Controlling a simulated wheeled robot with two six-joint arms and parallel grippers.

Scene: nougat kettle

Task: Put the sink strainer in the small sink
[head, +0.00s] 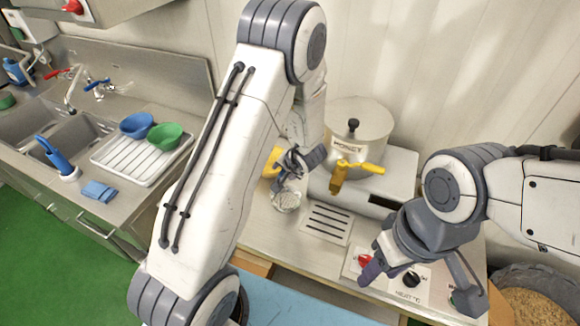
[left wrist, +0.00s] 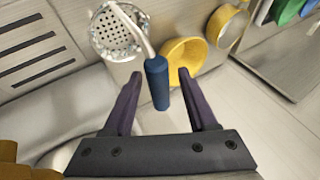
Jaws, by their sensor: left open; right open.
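The sink strainer, a round perforated metal bowl (left wrist: 118,32), lies on the worktop; it also shows in the head view (head: 286,200). A thin metal rod joins it to an upright blue handle (left wrist: 157,82). My left gripper (head: 296,164) is open above the strainer. In the left wrist view its fingers (left wrist: 158,76) stand on either side of the blue handle, with gaps visible. My right gripper (head: 374,264) is open and empty by the control knobs. Two sink basins are at the far left; the right one (head: 78,134) looks smaller.
A kettle (head: 362,130) with a yellow tap (head: 345,172) stands behind. A slotted grate (head: 327,222) is in the worktop. A white drainer (head: 130,160) with blue and green bowls and a blue cloth (head: 98,190) are near the sinks.

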